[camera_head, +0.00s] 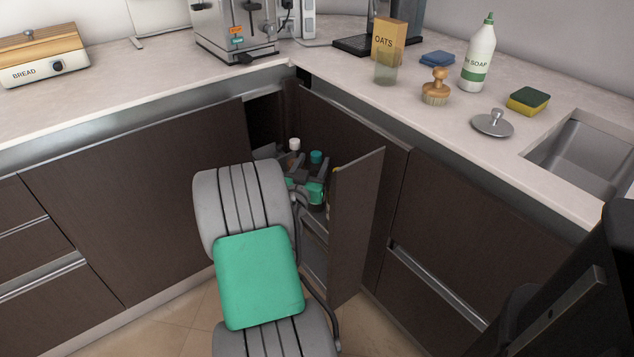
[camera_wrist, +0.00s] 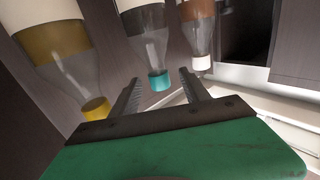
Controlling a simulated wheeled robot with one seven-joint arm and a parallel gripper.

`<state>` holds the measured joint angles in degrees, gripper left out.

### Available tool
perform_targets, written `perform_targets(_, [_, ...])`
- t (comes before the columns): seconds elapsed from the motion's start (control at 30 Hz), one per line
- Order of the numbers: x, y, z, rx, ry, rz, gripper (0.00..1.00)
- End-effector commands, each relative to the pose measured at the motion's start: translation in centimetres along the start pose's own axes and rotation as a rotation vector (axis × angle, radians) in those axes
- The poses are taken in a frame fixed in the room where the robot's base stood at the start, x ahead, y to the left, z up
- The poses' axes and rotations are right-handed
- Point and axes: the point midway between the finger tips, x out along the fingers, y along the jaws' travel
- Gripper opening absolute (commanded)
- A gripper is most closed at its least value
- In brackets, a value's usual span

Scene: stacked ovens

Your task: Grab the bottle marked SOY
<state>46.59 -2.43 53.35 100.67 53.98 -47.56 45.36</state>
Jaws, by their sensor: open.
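Several bottles stand in the open corner cabinet. In the wrist view they appear upside down: a yellow-capped bottle (camera_wrist: 50,52), a teal-capped bottle (camera_wrist: 152,45) and a white-capped bottle (camera_wrist: 199,30) with brown contents. I cannot read SOY on any of them. The head view shows the white cap (camera_head: 294,144) and the teal cap (camera_head: 316,157); the bottle bodies are mostly hidden by my arm and the door. My gripper (camera_wrist: 160,78) is open, pointing into the cabinet. The teal cap shows between its fingertips; I cannot tell whether it is between them or beyond.
The open cabinet door (camera_head: 353,225) stands close to the right of my gripper. The countertop edge (camera_head: 297,72) is above the opening. The soap bottle (camera_head: 479,55), OATS box (camera_head: 389,38) and brush (camera_head: 436,87) stand on the counter, away from my arm.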

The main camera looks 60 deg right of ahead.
Motion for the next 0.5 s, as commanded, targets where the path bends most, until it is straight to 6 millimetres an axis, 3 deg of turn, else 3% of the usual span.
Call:
perform_targets(0.3, [5.3, 0.4, 0.2, 0.001, -0.001, 0.003, 0.54])
perform_targets(0.5, [6.0, 0.2, 0.2, 0.0, -0.001, -0.001, 0.54])
